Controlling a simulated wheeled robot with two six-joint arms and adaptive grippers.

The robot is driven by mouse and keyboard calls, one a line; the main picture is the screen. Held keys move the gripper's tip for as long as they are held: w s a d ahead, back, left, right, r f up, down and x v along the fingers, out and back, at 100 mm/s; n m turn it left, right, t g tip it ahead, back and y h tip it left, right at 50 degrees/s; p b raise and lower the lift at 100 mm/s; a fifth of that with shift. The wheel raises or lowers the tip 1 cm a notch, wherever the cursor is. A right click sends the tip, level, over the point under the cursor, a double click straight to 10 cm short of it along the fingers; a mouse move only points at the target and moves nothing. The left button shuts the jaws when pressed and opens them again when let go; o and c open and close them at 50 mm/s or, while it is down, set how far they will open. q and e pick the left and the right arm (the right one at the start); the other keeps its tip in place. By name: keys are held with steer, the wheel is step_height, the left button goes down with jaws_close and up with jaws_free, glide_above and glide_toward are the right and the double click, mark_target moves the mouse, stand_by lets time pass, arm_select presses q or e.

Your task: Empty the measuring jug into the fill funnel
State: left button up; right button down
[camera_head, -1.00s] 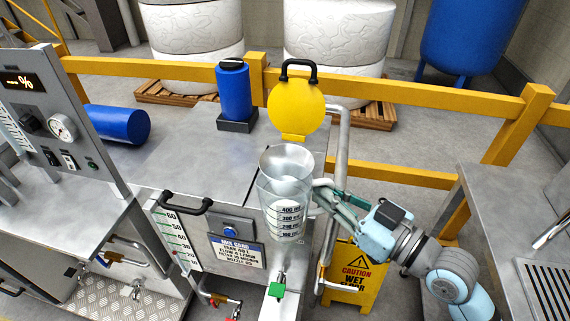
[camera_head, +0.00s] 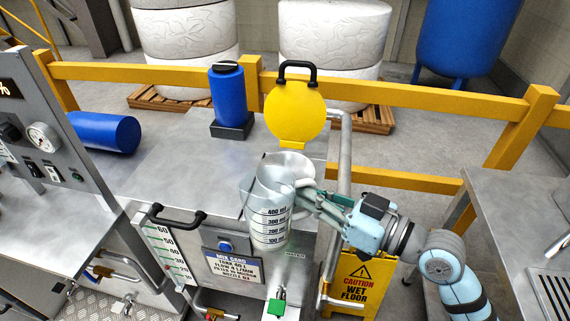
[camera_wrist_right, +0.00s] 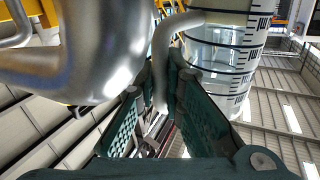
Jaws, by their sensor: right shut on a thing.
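The clear measuring jug (camera_head: 268,226), with black volume marks, is in front of the metal fill funnel (camera_head: 290,161) and hides part of it in the head view. The jug leans slightly left at its top; its liquid level is hard to read. My right gripper (camera_head: 309,194) is shut on the jug's handle, which also shows between the fingers in the right wrist view (camera_wrist_right: 160,65). There the jug (camera_wrist_right: 222,60) is on the right and the shiny funnel (camera_wrist_right: 105,45) close on the left. The round yellow lid (camera_head: 295,114) stands open behind the funnel. My left gripper is out of view.
A blue bottle (camera_head: 229,97) stands on the metal tank top (camera_head: 165,160). A vertical pipe (camera_head: 342,165) rises right of the funnel, near my right arm. A yellow wet floor sign (camera_head: 357,282) stands below. A metal counter (camera_head: 510,195) is at the right.

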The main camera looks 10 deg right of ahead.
steer(key=shift+w+d+r+m+p, duration=0.2)
steer(key=shift+m+p, duration=0.3)
steer(key=shift+p, duration=0.35)
steer(key=shift+w+d+f+m+g+p, duration=0.2)
steer(key=shift+m+g+p, duration=0.7)
steer(key=shift+m+p, duration=0.65)
steer(key=shift+w+a+f+m+g+p, duration=0.2)
steer(key=shift+m+g+p, duration=0.8)
steer(key=shift+p, duration=1)
steer(key=shift+w+d+f+m+g+p, duration=0.1)
steer(key=shift+w+d+m+g+p, duration=0.15)
steer(key=shift+m+g+p, duration=0.95)
steer(key=shift+r+m+p, duration=0.15)
steer(key=shift+m+p, duration=0.3)
steer(key=shift+p, duration=0.45)
steer(key=shift+w+d+r+m, duration=0.1)
steer(key=shift+w+r+m, duration=0.1)
steer(key=shift+w+m, duration=0.15)
steer(key=shift+s, duration=0.1)
steer(key=shift+r, duration=0.1)
